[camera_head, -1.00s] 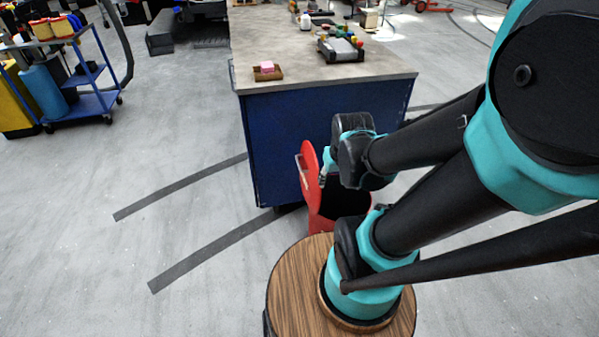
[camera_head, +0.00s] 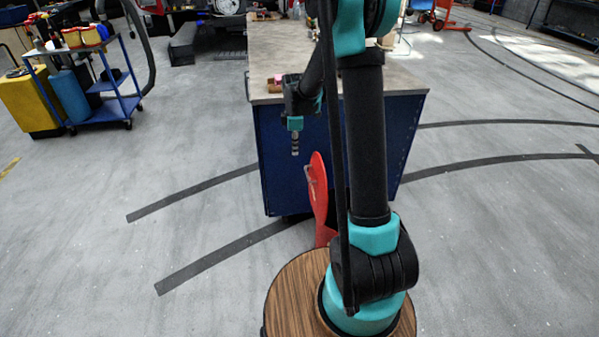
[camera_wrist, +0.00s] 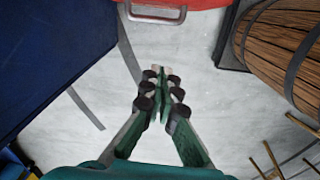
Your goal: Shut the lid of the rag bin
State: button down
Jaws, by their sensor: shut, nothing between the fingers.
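The red lid (camera_head: 318,190) of the rag bin stands upright, so the bin is open. The bin's body is mostly hidden behind my arm. In the wrist view a red edge (camera_wrist: 215,3) with a metal handle (camera_wrist: 153,13) shows at the top, beyond my fingers. My gripper (camera_head: 295,152) is shut and empty, pointing down, above and to the left of the lid in the head view. Its fingertips (camera_wrist: 160,72) are together over bare floor in the wrist view and appear clear of the red edge.
A blue workbench (camera_head: 278,160) with a grey top stands just behind the lid and gripper. A pink item (camera_head: 275,82) lies near its front edge. A blue trolley (camera_head: 100,107) and a yellow container (camera_head: 30,105) stand far left. The floor at left is clear.

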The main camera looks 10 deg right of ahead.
jog(key=w+d+f+n, duration=0.1)
jog(key=d+f, duration=0.2)
jog(key=f, duration=0.9)
jog(key=shift+w+d+r, duration=0.1)
jog(key=shift+d, duration=0.05)
dwell(0.3)
